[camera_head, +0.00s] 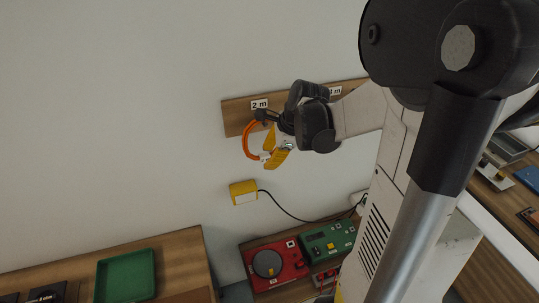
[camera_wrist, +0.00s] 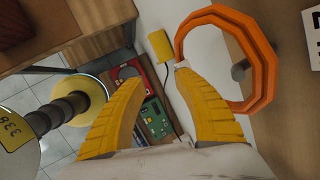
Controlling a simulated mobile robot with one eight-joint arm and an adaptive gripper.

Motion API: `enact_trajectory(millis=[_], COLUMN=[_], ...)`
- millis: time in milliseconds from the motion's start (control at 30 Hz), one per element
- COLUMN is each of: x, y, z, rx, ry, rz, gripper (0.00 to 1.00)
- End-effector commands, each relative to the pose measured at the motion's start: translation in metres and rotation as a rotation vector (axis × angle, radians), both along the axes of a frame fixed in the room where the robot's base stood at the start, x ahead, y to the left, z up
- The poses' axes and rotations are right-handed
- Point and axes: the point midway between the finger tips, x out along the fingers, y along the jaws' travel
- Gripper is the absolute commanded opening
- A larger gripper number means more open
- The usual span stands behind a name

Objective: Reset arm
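My gripper (camera_head: 267,148) is in front of the wall board, with its yellow fingers apart. In the wrist view my gripper (camera_wrist: 158,76) shows both ribbed fingers spread, with nothing between them. An orange coiled cable (camera_head: 246,146) hangs from a peg on the wooden board (camera_head: 235,117), under the "2 m" label (camera_head: 260,104). In the wrist view the orange coil (camera_wrist: 268,82) loops around a grey peg (camera_wrist: 240,69), beside the right finger's tip. I cannot tell whether that finger touches the coil's pale end.
A yellow box (camera_head: 243,192) with a black cable is on the wall below. Red (camera_head: 272,264) and green (camera_head: 327,240) devices stand lower down. A green tray (camera_head: 125,275) sits on a wooden surface at the left. A spool (camera_wrist: 70,103) is at left in the wrist view.

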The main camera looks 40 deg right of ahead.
Motion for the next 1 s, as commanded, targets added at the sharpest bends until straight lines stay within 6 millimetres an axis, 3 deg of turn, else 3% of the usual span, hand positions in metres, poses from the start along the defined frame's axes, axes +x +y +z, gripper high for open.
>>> enact_trajectory(millis=[367,1000], x=[-0.003,-0.037], y=[0.001,0.011], z=[-0.009,-0.009], rx=[0.000,0.000], ry=[0.000,0.000], rz=[0.000,0.000], gripper=[0.37,0.37])
